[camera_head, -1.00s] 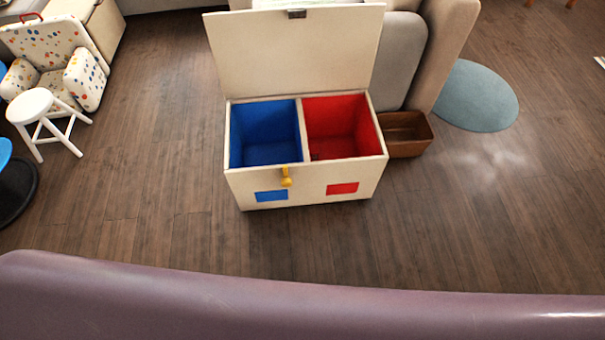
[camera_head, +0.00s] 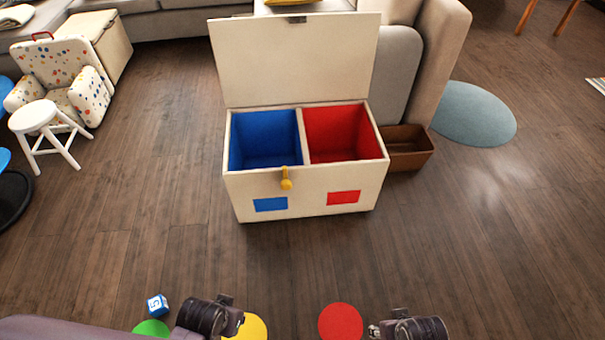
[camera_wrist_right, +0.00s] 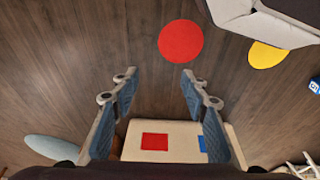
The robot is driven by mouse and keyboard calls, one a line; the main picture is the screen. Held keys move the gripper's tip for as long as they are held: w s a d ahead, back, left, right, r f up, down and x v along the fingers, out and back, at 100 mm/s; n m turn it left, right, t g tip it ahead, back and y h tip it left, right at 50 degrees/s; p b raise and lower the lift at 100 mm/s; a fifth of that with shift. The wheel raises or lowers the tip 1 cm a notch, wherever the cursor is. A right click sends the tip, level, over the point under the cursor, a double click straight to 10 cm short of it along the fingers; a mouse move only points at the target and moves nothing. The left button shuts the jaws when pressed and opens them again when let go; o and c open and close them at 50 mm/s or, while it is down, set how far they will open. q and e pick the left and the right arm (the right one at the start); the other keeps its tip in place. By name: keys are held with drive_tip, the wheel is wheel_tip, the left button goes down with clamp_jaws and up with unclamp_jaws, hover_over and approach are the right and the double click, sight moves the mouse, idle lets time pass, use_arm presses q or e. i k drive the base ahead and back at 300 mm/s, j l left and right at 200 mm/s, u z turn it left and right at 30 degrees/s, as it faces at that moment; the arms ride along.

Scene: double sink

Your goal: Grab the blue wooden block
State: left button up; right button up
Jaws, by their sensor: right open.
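The blue wooden block (camera_head: 157,305), a small cube with white markings, lies on the floor at the lower left in the head view, just above a green disc. It also shows, cut off, at the right edge of the right wrist view (camera_wrist_right: 314,85). My left gripper (camera_head: 236,320) is to the right of the block, apart from it; its fingers are not clear. My right gripper (camera_head: 375,331) is farther right, beyond the red disc. In the right wrist view its two fingers (camera_wrist_right: 160,76) are spread wide with nothing between them.
An open cream toy chest (camera_head: 305,195) with blue and red compartments stands ahead. Green (camera_head: 152,328), yellow (camera_head: 250,328) and red (camera_head: 341,321) discs lie on the floor. A white stool (camera_head: 42,130) is at the left and a brown box (camera_head: 408,148) at the right. Floor between is clear.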

sight(158, 306)
drive_tip(key=u, duration=1.95)
